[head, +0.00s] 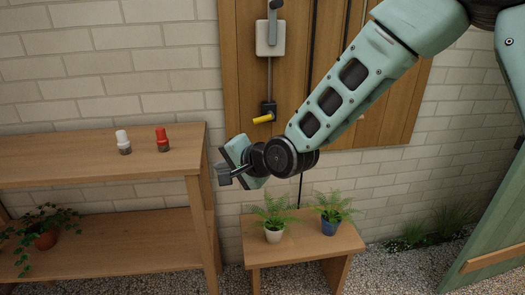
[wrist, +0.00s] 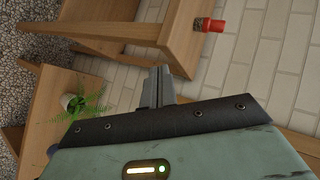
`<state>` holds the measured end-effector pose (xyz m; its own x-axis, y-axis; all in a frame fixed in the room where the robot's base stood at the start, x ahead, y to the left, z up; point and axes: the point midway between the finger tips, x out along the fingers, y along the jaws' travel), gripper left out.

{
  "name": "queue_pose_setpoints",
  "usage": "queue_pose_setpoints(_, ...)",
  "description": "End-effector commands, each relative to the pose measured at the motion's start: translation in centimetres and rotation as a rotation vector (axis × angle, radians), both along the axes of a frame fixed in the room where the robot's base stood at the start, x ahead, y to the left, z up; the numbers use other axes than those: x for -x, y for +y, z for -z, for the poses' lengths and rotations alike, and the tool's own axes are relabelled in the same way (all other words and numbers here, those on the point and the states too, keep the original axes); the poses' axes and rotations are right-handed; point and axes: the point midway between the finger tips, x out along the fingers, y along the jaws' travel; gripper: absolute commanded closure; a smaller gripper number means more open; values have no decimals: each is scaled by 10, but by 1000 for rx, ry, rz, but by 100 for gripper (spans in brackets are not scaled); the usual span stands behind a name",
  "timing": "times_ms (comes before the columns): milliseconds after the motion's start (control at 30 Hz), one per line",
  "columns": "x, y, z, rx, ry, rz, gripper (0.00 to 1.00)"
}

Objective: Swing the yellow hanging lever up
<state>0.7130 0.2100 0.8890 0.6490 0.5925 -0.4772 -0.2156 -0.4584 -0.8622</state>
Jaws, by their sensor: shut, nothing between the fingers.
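The yellow hanging lever (head: 263,118) is in the head view. It sticks out to the left from a small dark mount on the wooden wall panel, tipped slightly down at its free end. My gripper (head: 222,174) is below it and to its left in the head view, pointing left, apart from the lever. In the wrist view my gripper (wrist: 158,88) is shut with nothing between its fingers. The lever does not show in the wrist view.
A wooden shelf (head: 80,158) stands at left with a white-capped jar (head: 123,142) and a red-capped jar (head: 162,140). A low bench (head: 300,247) below my arm holds two potted ferns (head: 274,230). A grey lever box (head: 271,38) is above the yellow lever.

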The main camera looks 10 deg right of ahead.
Motion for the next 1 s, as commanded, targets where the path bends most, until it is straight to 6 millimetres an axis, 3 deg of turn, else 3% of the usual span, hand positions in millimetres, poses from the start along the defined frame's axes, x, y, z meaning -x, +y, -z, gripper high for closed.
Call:
queue_pose_setpoints(33, -28, -2, 30, -140, 3, 81, 100)
queue_pose_setpoints(167, -91, -17, 55, -557, -6, 256, 100)
queue_pose_setpoints(333, -148, -68, 92, -1119, -31, 391, 100)
queue_pose_setpoints(500, -169, -125, 122, -1548, -75, 402, 100)
queue_pose_setpoints(633, -171, -151, 132, -1719, -99, 376, 100)
queue_pose_setpoints(833, -178, -157, 127, -1774, -109, 359, 100)
queue_pose_setpoints(1000, -202, -152, 111, -1772, -109, 357, 100)
